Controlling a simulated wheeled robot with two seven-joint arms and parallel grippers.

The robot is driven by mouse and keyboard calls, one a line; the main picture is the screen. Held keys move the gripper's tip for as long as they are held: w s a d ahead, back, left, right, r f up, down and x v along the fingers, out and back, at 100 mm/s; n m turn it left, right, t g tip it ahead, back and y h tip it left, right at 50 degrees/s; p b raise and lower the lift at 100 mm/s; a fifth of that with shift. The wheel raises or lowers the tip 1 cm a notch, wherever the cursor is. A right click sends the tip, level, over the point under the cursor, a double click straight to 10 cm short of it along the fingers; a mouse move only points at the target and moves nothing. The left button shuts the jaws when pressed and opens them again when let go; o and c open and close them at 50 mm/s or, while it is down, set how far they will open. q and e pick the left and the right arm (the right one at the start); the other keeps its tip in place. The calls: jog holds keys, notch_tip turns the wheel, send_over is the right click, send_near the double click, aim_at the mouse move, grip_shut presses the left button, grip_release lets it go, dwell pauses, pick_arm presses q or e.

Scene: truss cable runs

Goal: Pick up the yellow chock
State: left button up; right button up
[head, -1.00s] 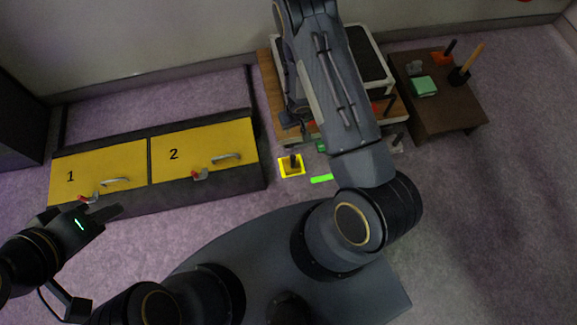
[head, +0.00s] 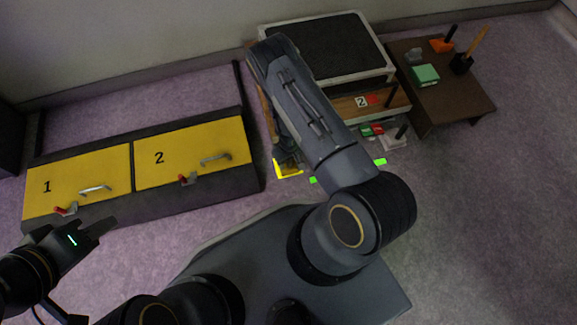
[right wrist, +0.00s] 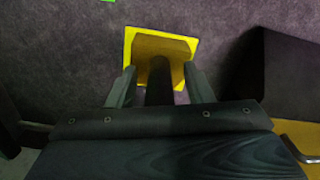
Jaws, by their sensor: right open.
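The yellow chock (right wrist: 160,45) shows in the right wrist view as a dull yellow block with a dark upright handle (right wrist: 160,82). It sits on a bright yellow square (right wrist: 131,40) on the floor. My right gripper (right wrist: 158,75) is open, with one finger on each side of the handle; I cannot tell whether they touch it. In the head view my right gripper (head: 287,161) is over the yellow square (head: 292,174) and hides most of the chock. My left gripper (head: 100,230) is at the left, away from the chock; its finger gap is unclear.
A long dark box with yellow panels, 1 (head: 75,170) and 2 (head: 195,150), lies left of the chock. A shelf unit with a black top (head: 325,48) stands behind, and a brown table (head: 440,95) at right. Green floor marks (head: 380,162) lie to the right.

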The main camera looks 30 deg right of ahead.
grip_shut()
dwell(0.3)
jog(key=shift+r, duration=0.15)
